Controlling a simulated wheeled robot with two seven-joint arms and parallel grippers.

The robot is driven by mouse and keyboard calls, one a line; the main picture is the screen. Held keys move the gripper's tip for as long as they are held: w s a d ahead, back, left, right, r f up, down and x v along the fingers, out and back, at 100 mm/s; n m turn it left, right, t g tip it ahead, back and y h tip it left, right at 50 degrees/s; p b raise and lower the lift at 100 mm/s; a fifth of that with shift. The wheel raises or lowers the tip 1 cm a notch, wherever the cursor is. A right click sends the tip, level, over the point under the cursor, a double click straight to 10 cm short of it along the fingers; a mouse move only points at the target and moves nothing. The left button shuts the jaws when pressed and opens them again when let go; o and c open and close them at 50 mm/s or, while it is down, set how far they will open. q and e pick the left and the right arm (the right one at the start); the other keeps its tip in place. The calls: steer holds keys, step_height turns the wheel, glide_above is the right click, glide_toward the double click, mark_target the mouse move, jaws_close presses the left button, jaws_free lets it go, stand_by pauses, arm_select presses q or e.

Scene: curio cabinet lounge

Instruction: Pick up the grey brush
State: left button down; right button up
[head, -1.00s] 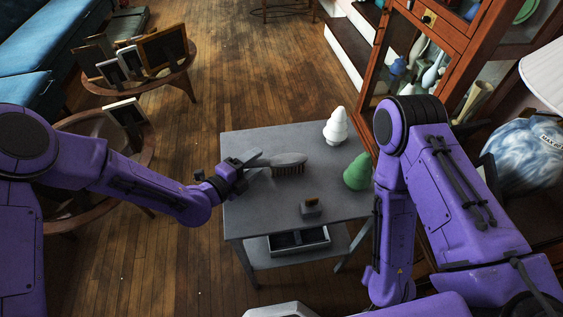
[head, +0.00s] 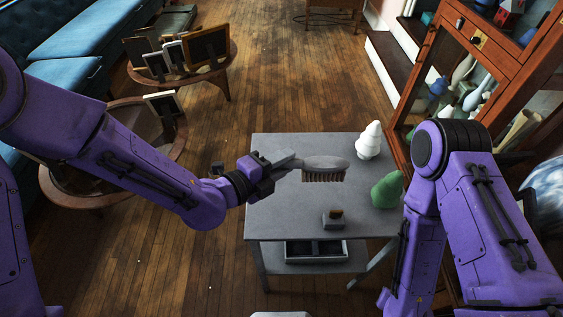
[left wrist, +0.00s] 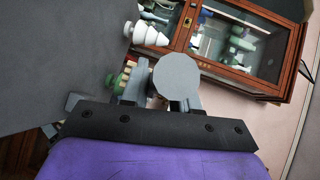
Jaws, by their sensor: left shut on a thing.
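The grey brush (head: 326,163) has an oval head with brown bristles facing down. Its handle points left into my left gripper (head: 276,164), which is shut on it. In the head view the brush appears above the grey table (head: 270,215); its height over the top is hard to judge. In the left wrist view the round grey end of the handle (left wrist: 177,82) shows close up, and the rest of the brush is mostly hidden. My right arm (head: 465,215) comes down at the right, and its gripper is out of sight.
A white tree figure (head: 369,141) and a green one (head: 387,190) stand along the table's right side. A glass-fronted cabinet (head: 420,75) stands at the right. Picture frames (head: 205,48) stand on a round table.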

arm_select(q)
steer(key=s+r+p, duration=0.3)
steer(key=s+p, duration=0.3)
steer(key=s, duration=0.2)
steer(key=shift+d+r, duration=0.15)
steer(key=c, duration=1.4)
jaws_free()
jaws_close()
